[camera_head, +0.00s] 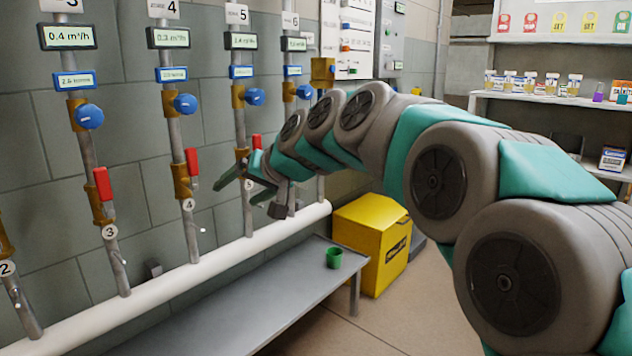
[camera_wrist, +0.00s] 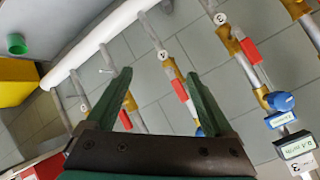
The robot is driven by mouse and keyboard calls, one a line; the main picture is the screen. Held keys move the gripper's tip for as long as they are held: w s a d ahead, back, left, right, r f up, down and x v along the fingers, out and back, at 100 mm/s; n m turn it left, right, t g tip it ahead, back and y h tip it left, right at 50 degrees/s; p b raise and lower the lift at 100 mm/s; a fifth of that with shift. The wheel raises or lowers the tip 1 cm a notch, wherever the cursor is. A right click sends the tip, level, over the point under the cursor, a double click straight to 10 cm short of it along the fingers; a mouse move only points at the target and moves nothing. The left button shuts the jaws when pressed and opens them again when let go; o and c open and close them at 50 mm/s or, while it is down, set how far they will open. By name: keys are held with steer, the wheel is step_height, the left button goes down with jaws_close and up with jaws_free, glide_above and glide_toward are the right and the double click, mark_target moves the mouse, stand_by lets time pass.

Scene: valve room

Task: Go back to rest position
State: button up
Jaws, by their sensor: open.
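My gripper (camera_head: 240,188) is at the end of my outstretched arm, in front of the wall of pipes in the head view. Its two green fingers are apart and nothing is between them; they also show spread in the wrist view (camera_wrist: 160,95). In the head view the fingers point left, near the pipe marked 5 (camera_head: 249,184) and its red handle (camera_head: 256,142). I cannot tell whether they touch the pipe. Part of the pipes at the right is hidden behind my arm.
A grey bench (camera_head: 235,300) runs below the pipes, with a green cup (camera_head: 334,257) on it. A yellow box (camera_head: 371,240) stands beyond its end. Red handles (camera_head: 102,184) and blue knobs (camera_head: 89,117) stick out from the pipes. A shelf (camera_head: 545,100) with small bottles is at the right.

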steer(key=s+d+f+g+h+p, duration=0.1)
steer(key=s+d+f+g+h, duration=0.2)
steer(key=s+d+f, duration=0.4)
steer(key=s+d+f+m+g+h+p, duration=0.1)
steer(key=s+d+f+g+h+p, duration=0.1)
steer(key=s+d+f, duration=0.5)
steer(key=s+d+f+m+g+h+p, duration=0.1)
steer(key=s+d+f, duration=0.6)
steer(key=s+d, duration=0.8)
steer(key=s+g+h+p, duration=0.1)
steer(key=s+g+h, duration=0.1)
steer(key=s, duration=0.9)
steer(key=shift+d+f+g+h, duration=0.2)
steer(key=shift+d+g+h, duration=0.15)
steer(key=shift+g+h, duration=0.05)
steer(key=shift+w+a, duration=0.1)
